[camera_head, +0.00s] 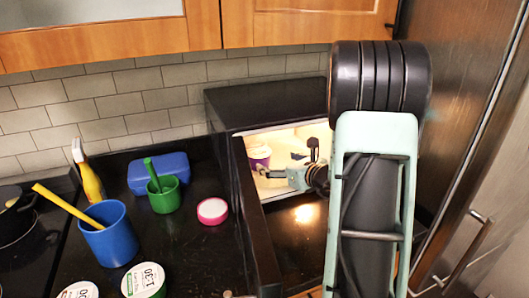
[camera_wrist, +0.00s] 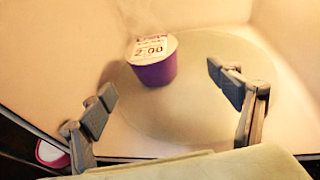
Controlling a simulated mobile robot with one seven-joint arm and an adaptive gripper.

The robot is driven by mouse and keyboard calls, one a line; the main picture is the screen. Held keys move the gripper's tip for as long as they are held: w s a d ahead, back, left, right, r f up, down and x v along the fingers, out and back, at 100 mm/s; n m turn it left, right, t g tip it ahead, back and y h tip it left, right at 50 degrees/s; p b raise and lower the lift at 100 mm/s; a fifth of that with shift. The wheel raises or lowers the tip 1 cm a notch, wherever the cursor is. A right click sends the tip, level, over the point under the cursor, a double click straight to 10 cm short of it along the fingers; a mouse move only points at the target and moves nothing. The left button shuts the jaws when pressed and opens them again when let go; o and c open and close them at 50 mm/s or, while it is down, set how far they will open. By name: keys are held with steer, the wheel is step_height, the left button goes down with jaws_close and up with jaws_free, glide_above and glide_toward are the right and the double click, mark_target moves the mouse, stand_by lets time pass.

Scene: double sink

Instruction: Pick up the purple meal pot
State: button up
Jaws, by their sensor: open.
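The purple meal pot (camera_head: 259,158) stands inside the lit, open microwave (camera_head: 262,100). My gripper (camera_head: 287,160) reaches into the microwave opening. In the wrist view my gripper (camera_wrist: 161,84) is open, with one finger on each side of the pot in the picture. The pot appears a little beyond the fingertips, and I see no contact. The gap between the fingers is empty.
The microwave walls are close around my gripper. A fridge (camera_head: 470,140) stands right.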

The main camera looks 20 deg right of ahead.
mark_target(265, 158)
steer(key=shift+w+a+y, duration=0.2)
steer(key=shift+a+y, duration=0.1)
steer(key=shift+a, duration=0.1)
steer(key=shift+w+a+f, duration=0.1)
steer(key=shift+w+a, duration=0.1)
steer(key=shift+w, duration=0.15)
steer(key=p+x, duration=0.1)
steer(key=x, duration=0.4)
steer(key=shift+p+x, duration=0.6)
steer(key=shift+x, duration=2)
steer(key=shift+s+d+f, duration=0.1)
steer(key=c, duration=1.5)
steer(key=shift+c, duration=1.2)
